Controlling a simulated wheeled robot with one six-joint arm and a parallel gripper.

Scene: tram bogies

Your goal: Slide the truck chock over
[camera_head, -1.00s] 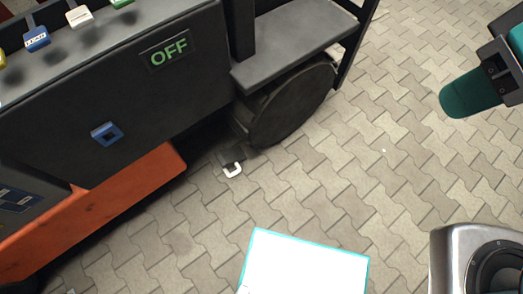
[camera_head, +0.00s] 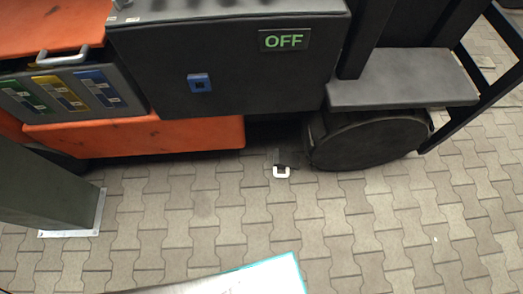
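The truck chock (camera_head: 281,170) is a small dark piece with a white loop handle facing me. It lies on the paving just left of the dark round wheel (camera_head: 370,142), under the edge of the black vehicle body. Most of its dark part is lost in shadow, and I cannot tell whether it touches the wheel. My gripper is not in view.
A dark green post (camera_head: 45,190) on a pale base plate (camera_head: 70,232) stands at the left. A black step (camera_head: 400,92) overhangs the wheel. An orange skirt (camera_head: 150,137) hangs low left of the chock. Paving in front of the chock is clear.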

